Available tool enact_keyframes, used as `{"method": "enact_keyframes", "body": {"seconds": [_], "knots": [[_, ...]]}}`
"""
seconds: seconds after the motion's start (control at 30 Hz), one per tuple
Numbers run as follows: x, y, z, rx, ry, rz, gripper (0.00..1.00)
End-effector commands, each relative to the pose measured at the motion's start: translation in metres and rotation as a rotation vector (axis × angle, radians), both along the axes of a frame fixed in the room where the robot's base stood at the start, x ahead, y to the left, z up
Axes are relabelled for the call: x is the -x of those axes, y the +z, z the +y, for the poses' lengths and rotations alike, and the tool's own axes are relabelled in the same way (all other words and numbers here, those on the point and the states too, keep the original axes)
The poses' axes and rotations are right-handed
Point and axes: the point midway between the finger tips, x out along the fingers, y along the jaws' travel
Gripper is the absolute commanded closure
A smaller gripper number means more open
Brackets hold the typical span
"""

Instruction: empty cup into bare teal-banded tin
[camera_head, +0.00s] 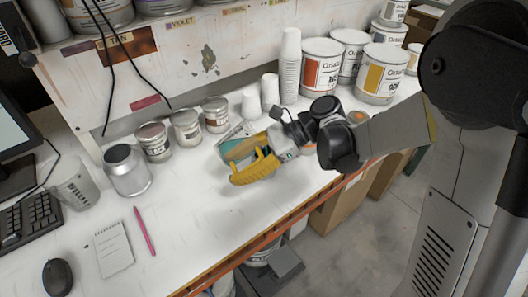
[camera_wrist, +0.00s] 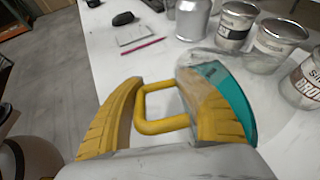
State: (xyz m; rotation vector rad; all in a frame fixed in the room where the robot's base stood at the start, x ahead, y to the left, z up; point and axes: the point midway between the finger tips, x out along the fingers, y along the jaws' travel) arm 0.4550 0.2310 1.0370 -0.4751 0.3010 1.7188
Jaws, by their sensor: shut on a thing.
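A clear cup with teal inside (camera_head: 238,150) and a yellow loop handle is held low over the bench. It also shows in the wrist view (camera_wrist: 232,92), tilted and partly hidden by the right finger. My gripper (camera_head: 257,165) has yellow fingers shut on the cup; in the wrist view the handle (camera_wrist: 160,126) lies between the fingers (camera_wrist: 165,105). Several small labelled tins (camera_head: 186,126) stand along the wall behind and left of the cup. I cannot make out a teal band on any of them.
A plain silver can (camera_head: 127,171) stands left of the small tins. White paper cups (camera_head: 290,62) are stacked behind my gripper, and large paint tins (camera_head: 322,66) stand at the back right. A notepad (camera_head: 113,248) and pink pen (camera_head: 144,231) lie left; the bench front is clear.

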Motion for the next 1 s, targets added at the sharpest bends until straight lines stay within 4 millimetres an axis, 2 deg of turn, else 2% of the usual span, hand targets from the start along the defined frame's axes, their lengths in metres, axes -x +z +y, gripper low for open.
{"method": "enact_keyframes", "body": {"seconds": [1.0], "knots": [[0.0001,0.0011,0.0,-0.035,-0.001,0.01,0.99]]}}
